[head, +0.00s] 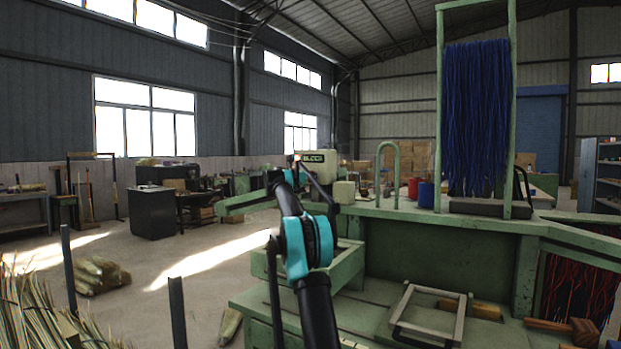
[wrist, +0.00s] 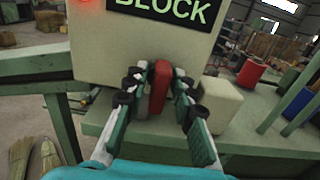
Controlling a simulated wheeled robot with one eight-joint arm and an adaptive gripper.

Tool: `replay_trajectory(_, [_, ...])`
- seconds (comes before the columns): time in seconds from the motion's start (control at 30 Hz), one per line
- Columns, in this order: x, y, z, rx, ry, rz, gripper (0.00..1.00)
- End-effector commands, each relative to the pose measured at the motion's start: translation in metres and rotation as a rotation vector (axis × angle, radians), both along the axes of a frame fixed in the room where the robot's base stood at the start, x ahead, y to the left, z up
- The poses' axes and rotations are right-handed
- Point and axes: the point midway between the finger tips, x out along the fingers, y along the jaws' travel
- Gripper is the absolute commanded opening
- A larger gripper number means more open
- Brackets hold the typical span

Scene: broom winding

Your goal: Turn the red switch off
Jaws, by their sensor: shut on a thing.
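The red switch (wrist: 159,85) is an upright red lever on the front of a pale box marked BLOCK (wrist: 115,45). In the wrist view my gripper (wrist: 157,79) has one finger on each side of the switch and is shut on it. The lower end of the switch shows between the fingers. A red light (wrist: 85,3) glows on the box, left of the sign. In the head view the BLOCK box (head: 318,172) is partly behind my arm, and the switch cannot be made out.
A small cream block (wrist: 221,104) stands just right of my gripper. Red (wrist: 250,73) and blue (wrist: 297,101) containers are farther right on the green bench. A green frame (head: 438,110) with hanging blue strands (head: 478,115) rises at the right.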

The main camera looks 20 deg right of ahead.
Motion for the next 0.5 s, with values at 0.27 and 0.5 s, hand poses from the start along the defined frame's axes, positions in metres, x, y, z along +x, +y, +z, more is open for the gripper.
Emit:
replay_trajectory(0.27, [-0.0006,-0.0004,-0.0002,0.058,-0.073,-0.001,0.00])
replay_trajectory(0.5, [-0.0014,-0.0010,-0.0005,0.174,-0.222,-0.001,0.00])
